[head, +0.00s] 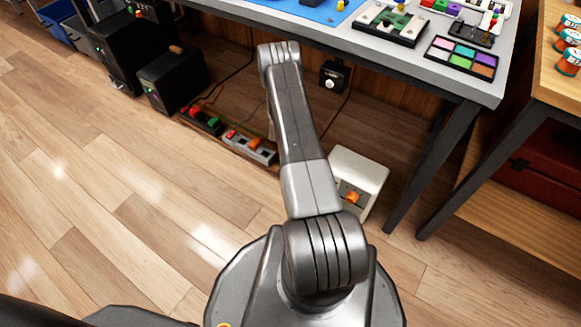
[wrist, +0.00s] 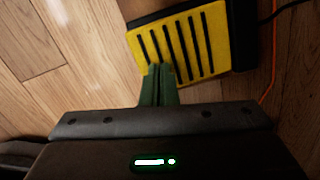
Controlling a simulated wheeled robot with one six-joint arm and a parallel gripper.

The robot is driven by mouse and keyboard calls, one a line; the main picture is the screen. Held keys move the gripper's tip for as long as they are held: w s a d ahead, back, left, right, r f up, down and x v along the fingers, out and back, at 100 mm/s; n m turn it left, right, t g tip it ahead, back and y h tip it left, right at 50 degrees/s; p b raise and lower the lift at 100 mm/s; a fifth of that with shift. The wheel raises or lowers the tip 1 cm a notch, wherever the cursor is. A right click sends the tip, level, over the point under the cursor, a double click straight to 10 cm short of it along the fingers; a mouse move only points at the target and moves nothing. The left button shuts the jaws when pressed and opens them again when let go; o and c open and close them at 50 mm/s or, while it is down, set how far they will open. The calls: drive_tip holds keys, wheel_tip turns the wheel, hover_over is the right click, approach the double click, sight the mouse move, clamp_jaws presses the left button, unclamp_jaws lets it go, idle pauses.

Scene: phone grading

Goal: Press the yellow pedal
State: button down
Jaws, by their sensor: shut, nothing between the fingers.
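The yellow pedal (wrist: 203,44) shows in the wrist view at the top, right of the middle. It has black ribs across its face and sits in a black housing (wrist: 243,40) on the wood floor. My gripper (wrist: 160,70) is shut with nothing in it. Its green fingertips overlap the pedal's near edge in the picture. I cannot tell whether they touch it. In the head view my arm stretches forward and down beside the table; the pedal and fingertips are hidden there.
A grey table (head: 483,75) with trays stands on the right, its leg near a white box (head: 362,173) with an orange knob. Power strips (head: 250,146) and black boxes (head: 172,78) stand to the left of my arm. An orange cable (wrist: 268,85) runs right of the pedal. The left floor is clear.

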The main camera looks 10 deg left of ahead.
wheel_tip(320, 180, down, 2)
drive_tip(key=shift+f+b, duration=0.25)
drive_tip(key=shift+b, duration=0.8)
drive_tip(key=shift+r, duration=0.15)
drive_tip(key=shift+s+d+r+p, duration=0.3)
drive_tip(key=shift+s+d, duration=0.15)
drive_tip(key=shift+d, duration=0.25)
drive_tip(key=shift+s+d+r+p, duration=0.15)
drive_tip(key=shift+s+d+r, duration=0.1)
drive_tip(key=shift+s+d, duration=0.3)
drive_tip(key=shift+w, duration=0.15)
wheel_tip(320, 180, up, 14)
drive_tip(key=d+p, duration=0.1)
drive_tip(key=p, duration=0.4)
drive_tip(key=shift+s+d+f, duration=0.15)
drive_tip(key=shift+s+f, duration=0.05)
drive_tip(key=shift+s, duration=0.2)
